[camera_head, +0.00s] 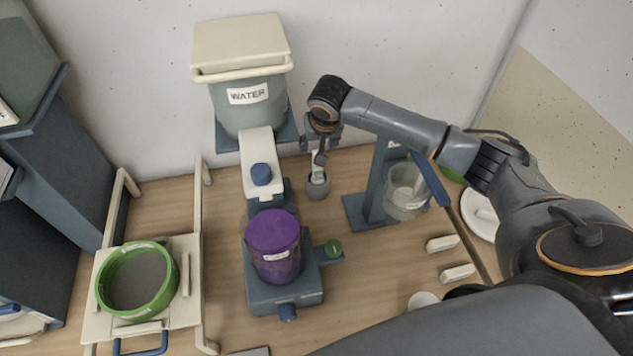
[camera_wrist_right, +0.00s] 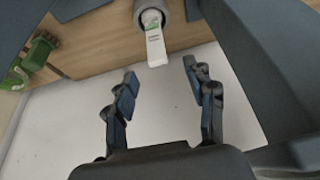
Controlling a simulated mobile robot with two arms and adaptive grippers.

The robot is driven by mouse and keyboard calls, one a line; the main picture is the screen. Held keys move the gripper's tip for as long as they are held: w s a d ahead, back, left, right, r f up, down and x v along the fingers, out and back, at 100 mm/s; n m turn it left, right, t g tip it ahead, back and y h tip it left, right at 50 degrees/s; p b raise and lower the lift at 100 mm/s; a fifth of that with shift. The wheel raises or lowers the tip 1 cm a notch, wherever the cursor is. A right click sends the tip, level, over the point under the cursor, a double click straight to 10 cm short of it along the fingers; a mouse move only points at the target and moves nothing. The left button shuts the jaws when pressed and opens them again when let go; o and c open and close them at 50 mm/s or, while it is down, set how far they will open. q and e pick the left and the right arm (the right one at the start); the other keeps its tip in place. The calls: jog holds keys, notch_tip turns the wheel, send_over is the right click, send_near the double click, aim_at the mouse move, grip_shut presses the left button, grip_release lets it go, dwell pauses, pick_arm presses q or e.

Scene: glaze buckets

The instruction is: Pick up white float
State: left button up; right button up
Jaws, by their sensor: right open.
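The white float, a slim white piece with a green-marked label, stands in a small grey cup (camera_head: 317,189) on the bench. In the right wrist view, the white float (camera_wrist_right: 156,46) sticks out of the grey cup (camera_wrist_right: 172,10), with its free end toward the gap between my fingers. Its lower part is hidden in the cup. My right gripper (camera_head: 321,142) is just above the float and cup in the head view. In the right wrist view, my right gripper (camera_wrist_right: 160,75) is open, its fingers apart and empty. My left gripper is not in view.
A WATER tank (camera_head: 240,104) stands behind left. A purple bucket (camera_head: 274,250) sits on a grey-blue base in front. A stand with a clear beaker (camera_head: 404,190) is right of the cup. A green-rimmed sieve (camera_head: 137,279) is at left.

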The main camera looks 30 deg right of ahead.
jog(key=x, duration=0.4)
jog(key=p, duration=0.3)
send_over(318, 172)
notch_tip(318, 172, down, 4)
jog(key=shift+w+d+f, duration=0.1)
jog(key=shift+w+f, duration=0.2)
jog(key=shift+f, duration=0.1)
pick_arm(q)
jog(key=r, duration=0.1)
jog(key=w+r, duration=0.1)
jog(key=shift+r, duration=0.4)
pick_arm(e)
grip_shut()
